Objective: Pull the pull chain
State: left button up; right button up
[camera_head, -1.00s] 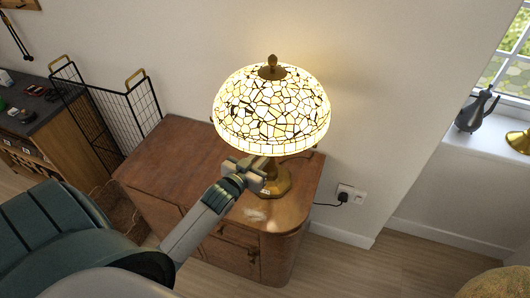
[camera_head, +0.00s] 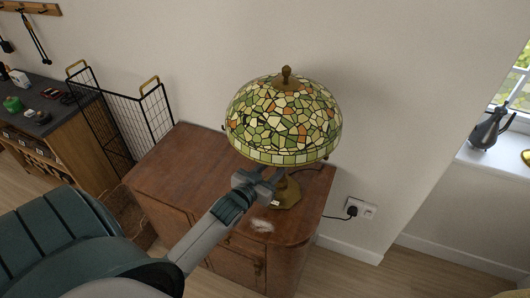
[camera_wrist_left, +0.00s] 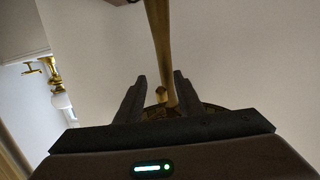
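The table lamp has a stained-glass shade (camera_head: 284,122), now unlit with green, cream and orange panes, and a brass base (camera_head: 287,194). My left gripper (camera_head: 264,183) is just below the shade's front edge, in front of the lamp stem. In the left wrist view the brass stem (camera_wrist_left: 160,45) runs down beyond the fingertips. A small brass ball (camera_wrist_left: 161,93), which looks like the end of the pull chain, shows between the two fingers (camera_wrist_left: 158,92). The fingers are apart, with a gap around the ball. The chain above it cannot be made out. My right gripper is not in view.
The lamp stands on a wooden cabinet (camera_head: 175,160) against the wall. A black wire rack (camera_head: 150,115) is on the left, beside a dark-topped bench (camera_head: 50,115). A wall socket (camera_head: 360,209) with a plugged cord is on the right. A jug (camera_head: 491,128) stands on the windowsill.

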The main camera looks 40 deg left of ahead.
pick_arm(q)
jog(key=s+r+b, duration=0.2)
jog(key=s+b, duration=0.2)
jog(key=s, duration=1.3)
jog(key=shift+d+r, duration=0.3)
dwell(0.3)
jog(key=s+d+f+m+g, duration=0.2)
jog(key=s+d+f+g, duration=1.1)
jog(key=s+f, duration=0.35)
notch_tip(320, 180, down, 30)
jog(key=s+g+b, duration=0.1)
jog(key=s, duration=0.1)
jog(key=s+a+f+g, duration=0.1)
jog(key=s+a+f, duration=0.1)
jog(key=s+f, duration=1.5)
jog(key=shift+s+a+m+h, duration=0.15)
jog(key=shift+a+m+h, duration=0.15)
jog(key=shift+a+m, duration=0.1)
